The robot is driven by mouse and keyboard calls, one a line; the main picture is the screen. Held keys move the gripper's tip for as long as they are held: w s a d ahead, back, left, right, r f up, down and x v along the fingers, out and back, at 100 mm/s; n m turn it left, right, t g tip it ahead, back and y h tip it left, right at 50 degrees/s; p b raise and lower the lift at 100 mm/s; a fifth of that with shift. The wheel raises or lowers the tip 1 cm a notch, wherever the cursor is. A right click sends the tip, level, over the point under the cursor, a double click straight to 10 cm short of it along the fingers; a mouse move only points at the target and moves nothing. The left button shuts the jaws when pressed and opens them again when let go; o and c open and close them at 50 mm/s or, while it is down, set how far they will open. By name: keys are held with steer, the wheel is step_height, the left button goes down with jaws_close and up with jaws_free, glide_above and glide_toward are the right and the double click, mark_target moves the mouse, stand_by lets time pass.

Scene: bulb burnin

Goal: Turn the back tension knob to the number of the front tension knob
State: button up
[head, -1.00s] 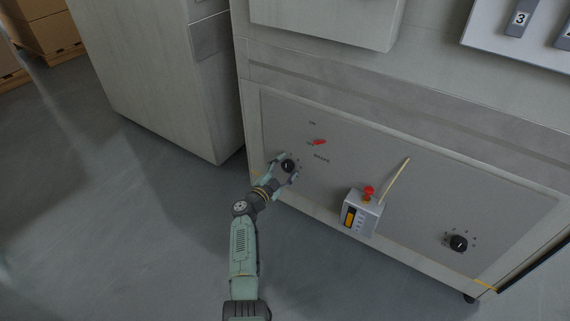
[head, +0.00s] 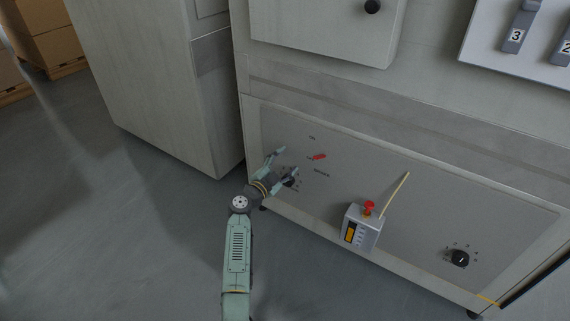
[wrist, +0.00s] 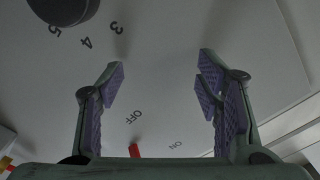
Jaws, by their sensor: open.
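Two black tension knobs sit on the grey front panel. The left knob (head: 289,182) is partly covered by my gripper, and the right knob (head: 459,258) is in clear view with a ring of marks too small to read. I cannot tell which is front or back. My gripper (head: 281,161) is open and empty, up beside the left knob and apart from it. In the wrist view a black knob (wrist: 62,8) is cut off at the top left, with 3, 4 and 5 printed around it. My open fingers (wrist: 160,72) point at bare panel; the knob's pointer is hidden.
A red switch lever (head: 319,157) sits close to my gripper; the wrist view shows it (wrist: 134,150) by OFF and ON labels. A grey box (head: 361,229) with a red button and a pale rod stands out from the panel between the knobs. Another cabinet (head: 165,90) stands left.

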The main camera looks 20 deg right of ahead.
steer(key=shift+a+f+n+p, duration=0.2)
steer(key=shift+a+n+p, duration=0.1)
steer(key=shift+p, duration=0.15)
steer(key=s+a+f+n+p, duration=0.75)
steer(key=f+n+p, duration=0.2)
steer(key=n, duration=0.25)
steer(key=b+x, duration=0.6)
steer(key=x, duration=0.4)
steer(key=shift+w+a+r+b, duration=0.15)
steer(key=shift+w+r+b, duration=0.05)
steer(key=shift+w+b, duration=0.2)
steer(key=shift+c, duration=0.4)
steer(key=c, duration=1.1)
